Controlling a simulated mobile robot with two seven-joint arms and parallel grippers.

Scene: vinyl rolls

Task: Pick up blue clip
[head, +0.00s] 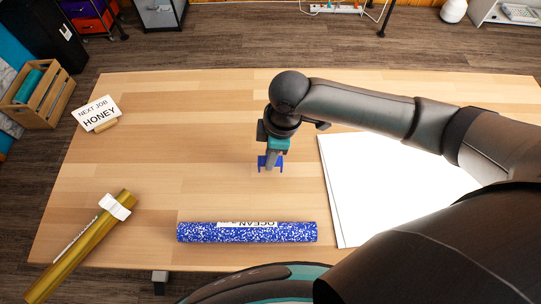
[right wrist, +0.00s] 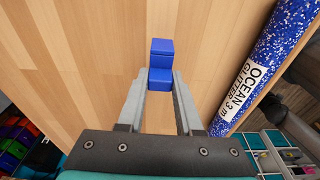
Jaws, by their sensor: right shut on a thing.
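The blue clip (head: 262,163) is near the middle of the table, at the tip of my right gripper (head: 271,160), which points down at it. In the right wrist view the gripper (right wrist: 160,82) has its two grey fingers on either side of the blue clip (right wrist: 161,60), shut on it. I cannot tell whether the clip touches the table or is just above it. My left gripper is not in view.
A blue speckled roll labelled Ocean (head: 200,232) lies at the table's front. A gold roll (head: 80,246) with a white clip (head: 115,207) lies at the left. A white sheet (head: 375,160) is under my right arm. A "Next job honey" sign (head: 97,112) stands back left.

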